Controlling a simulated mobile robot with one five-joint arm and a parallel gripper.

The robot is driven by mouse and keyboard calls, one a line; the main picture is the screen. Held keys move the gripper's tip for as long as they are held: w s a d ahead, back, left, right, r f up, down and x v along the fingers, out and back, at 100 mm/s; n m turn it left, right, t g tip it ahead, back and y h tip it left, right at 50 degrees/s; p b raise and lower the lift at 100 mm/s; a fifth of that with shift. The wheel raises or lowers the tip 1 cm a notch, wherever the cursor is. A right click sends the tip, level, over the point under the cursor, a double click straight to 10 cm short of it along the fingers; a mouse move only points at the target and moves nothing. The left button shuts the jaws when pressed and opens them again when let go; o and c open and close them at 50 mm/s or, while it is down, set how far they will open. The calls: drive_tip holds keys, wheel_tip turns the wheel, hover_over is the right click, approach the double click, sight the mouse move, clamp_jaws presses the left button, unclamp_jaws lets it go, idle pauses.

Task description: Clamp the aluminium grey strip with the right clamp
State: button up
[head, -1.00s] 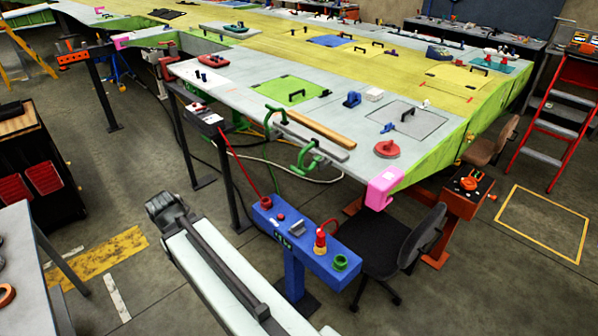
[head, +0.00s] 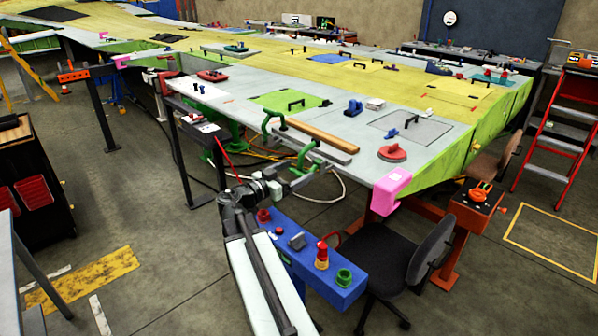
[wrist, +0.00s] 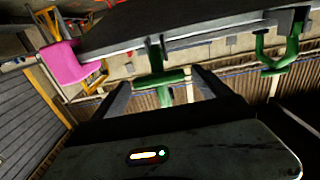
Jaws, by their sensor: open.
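The aluminium grey strip (head: 318,143) lies along the wing's near edge, in front of a wooden strip. The right clamp (head: 308,158), green, sits at the strip's right part. The left clamp (head: 270,124), also green, sits at its left end. My gripper (head: 297,177) is open, just below and in front of the right clamp. In the wrist view, the right clamp's green bar (wrist: 160,77) shows between my two spread fingers (wrist: 160,88), with no grip visible. The left clamp (wrist: 272,55) appears at the right there. I cannot tell whether the right clamp touches the strip.
A pink bracket (head: 391,188) hangs on the wing's corner, right of the clamps; it also shows in the wrist view (wrist: 75,66). A blue stand (head: 335,283) with small items and a black chair (head: 400,262) are close to my arm. Cables hang under the wing.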

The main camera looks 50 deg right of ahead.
drive_tip(key=shift+s+d, duration=0.1)
drive_tip(key=shift+d, duration=1.7)
